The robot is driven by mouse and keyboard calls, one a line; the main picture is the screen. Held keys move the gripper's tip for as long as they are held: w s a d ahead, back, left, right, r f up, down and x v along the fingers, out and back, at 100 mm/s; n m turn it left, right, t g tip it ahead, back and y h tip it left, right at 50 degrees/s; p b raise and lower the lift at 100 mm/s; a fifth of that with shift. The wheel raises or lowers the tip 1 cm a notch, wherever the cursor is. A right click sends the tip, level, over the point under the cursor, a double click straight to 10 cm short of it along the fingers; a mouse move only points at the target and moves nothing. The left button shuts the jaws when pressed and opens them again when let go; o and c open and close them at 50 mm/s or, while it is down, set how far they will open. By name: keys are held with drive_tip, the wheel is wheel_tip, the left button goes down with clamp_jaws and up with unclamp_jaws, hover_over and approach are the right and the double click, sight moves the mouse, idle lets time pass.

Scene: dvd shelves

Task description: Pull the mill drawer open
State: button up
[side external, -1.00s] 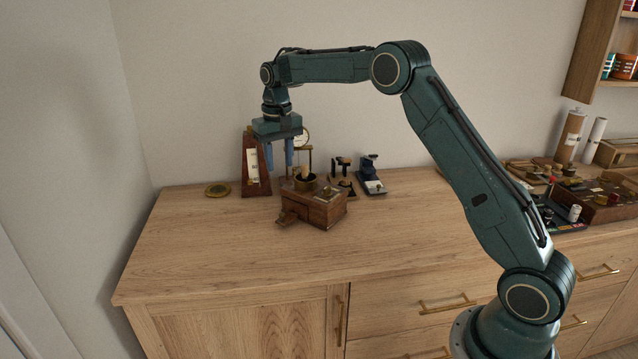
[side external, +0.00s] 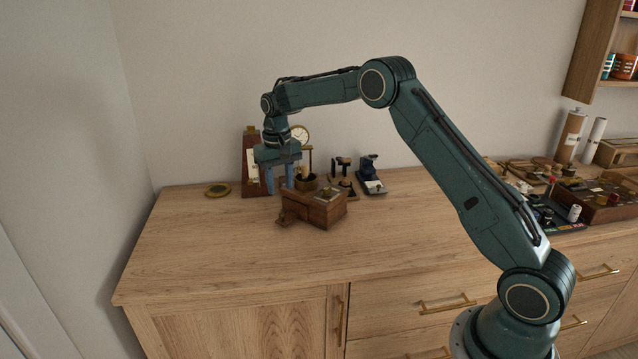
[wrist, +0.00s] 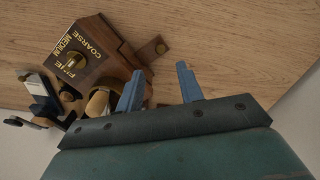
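The wooden mill (side external: 328,212) stands on the cabinet top. Its drawer (side external: 287,217) projects from the left end, low near the surface. My gripper (side external: 280,190) is open and empty, pointing down behind and above the drawer end. Its two blue fingers (wrist: 158,85) are apart in the wrist view, with the left one close beside the mill body. Contact cannot be told.
A metronome (side external: 251,170) and a small clock (side external: 300,134) stand behind my gripper. A blue device (side external: 370,175) stands to the right of the mill. The front and left of the top (side external: 210,245) are clear.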

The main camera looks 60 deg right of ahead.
sight(281, 214)
wheel_tip(281, 214, down, 8)
drive_tip(key=shift+f, duration=0.15)
idle(0.3)
drive_tip(key=shift+a, duration=0.1)
clamp_jaws()
